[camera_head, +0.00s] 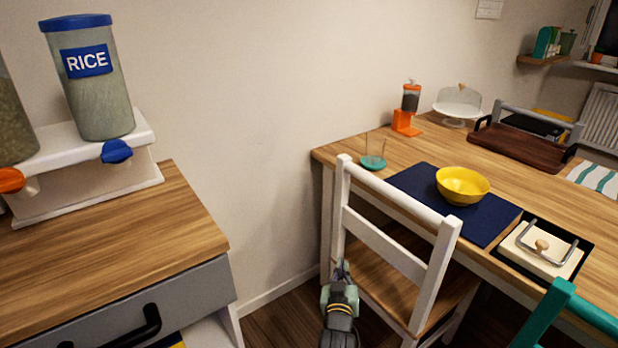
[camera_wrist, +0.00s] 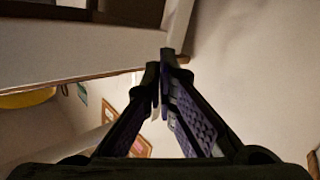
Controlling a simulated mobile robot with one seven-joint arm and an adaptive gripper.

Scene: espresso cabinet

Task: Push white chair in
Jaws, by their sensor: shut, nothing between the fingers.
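The white chair (camera_head: 391,243) stands at the left part of the wooden table (camera_head: 425,150), with a white frame and a wooden seat (camera_head: 400,285). Its seat lies partly below the table edge, and its backrest stands apart from the table front. My gripper (camera_head: 341,272) is low beside the chair's left back post, shut and empty. Whether it touches the post I cannot tell. In the wrist view my gripper's fingertips (camera_wrist: 166,66) meet close to a white bar, with nothing between them.
A teal chair (camera_head: 556,312) stands at the lower right. A yellow bowl (camera_head: 462,185), a glass (camera_head: 374,152) and a lidded box (camera_head: 541,248) sit on the table. A grey drawer cabinet (camera_head: 140,305) with rice dispenser (camera_head: 90,78) stands left. Floor (camera_head: 285,318) shows between cabinet and chair.

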